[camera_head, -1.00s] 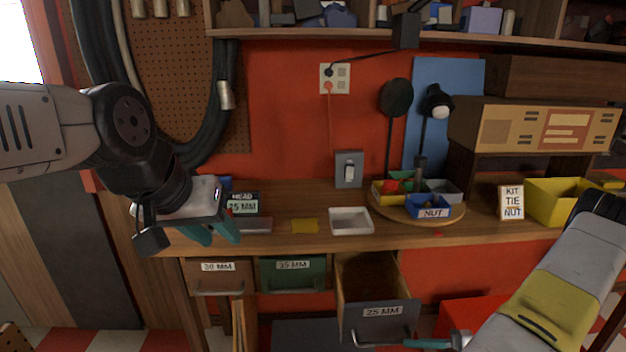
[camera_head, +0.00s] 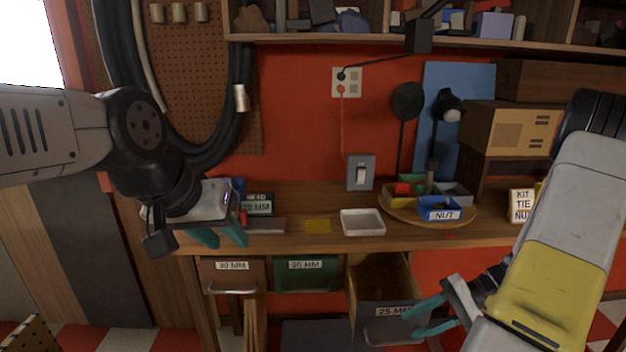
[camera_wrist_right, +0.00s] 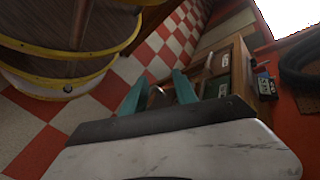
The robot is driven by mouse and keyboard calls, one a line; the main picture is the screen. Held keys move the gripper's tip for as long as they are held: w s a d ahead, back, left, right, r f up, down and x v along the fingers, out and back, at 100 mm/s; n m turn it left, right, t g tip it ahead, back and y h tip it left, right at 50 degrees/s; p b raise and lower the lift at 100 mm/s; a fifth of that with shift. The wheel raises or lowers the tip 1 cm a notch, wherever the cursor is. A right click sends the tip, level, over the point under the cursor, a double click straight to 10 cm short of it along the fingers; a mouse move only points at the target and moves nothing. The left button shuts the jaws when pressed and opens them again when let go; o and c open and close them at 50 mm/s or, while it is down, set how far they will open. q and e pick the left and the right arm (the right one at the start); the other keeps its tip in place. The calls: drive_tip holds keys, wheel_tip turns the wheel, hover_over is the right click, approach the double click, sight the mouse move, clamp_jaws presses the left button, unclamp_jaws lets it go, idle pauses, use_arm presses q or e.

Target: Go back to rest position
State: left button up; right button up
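My left gripper (camera_head: 220,234) hangs over the left front of the workbench, its two teal fingers apart and empty. My right gripper (camera_head: 428,316) is in front of the pulled-out 25 MM drawer (camera_head: 362,310), overlapping its front in the head view. Its teal fingers are apart with nothing between them; they also show spread in the right wrist view (camera_wrist_right: 158,90). I cannot tell whether a finger touches the drawer or its handle.
The 30 MM drawer (camera_head: 232,277) and 35 MM drawer (camera_head: 305,274) are shut. Checkered floor lies below.

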drive_tip(key=s+a+r+n+t+h, duration=0.1)
drive_tip(key=a+r+n+t+h, duration=0.1)
drive_tip(key=r, duration=0.7)
drive_tip(key=s+a+r+n+t+h, duration=0.2)
drive_tip(key=a+r+h, duration=0.2)
drive_tip(key=r, duration=0.4)
drive_tip(key=s+a+r+n+t+h, duration=0.2)
drive_tip(key=a+r+h, duration=0.1)
drive_tip(key=r, duration=0.6)
drive_tip(key=shift+s+r+t+h, duration=0.25)
drive_tip(key=shift+r+t+h, duration=0.05)
drive_tip(key=shift+r, duration=0.05)
